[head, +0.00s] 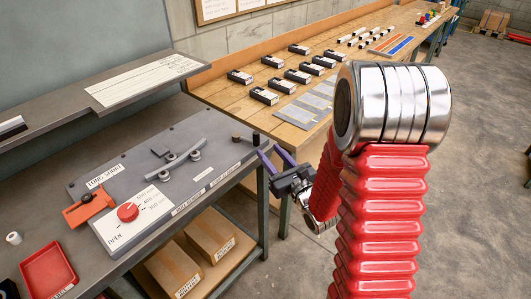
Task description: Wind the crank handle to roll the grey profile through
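The grey profile (180,165) appears as a slim bar among small metal rollers on a dark grey machine plate (215,128) on the left bench. I cannot clearly make out a crank handle. A short dark brown knob (236,138) stands at the plate's right corner and may be its grip. My gripper (270,153) has two purple fingers spread apart with nothing visible between them. It is just right of the bench's right end, close to the knob but apparently apart from it.
A red dial knob (127,211) sits on a white marked panel, beside an orange block (88,206). A red tray (48,275) is at front left. Cardboard boxes (210,234) lie below. A wooden bench (225,98) with black-and-white boxes stands behind. Floor is clear at right.

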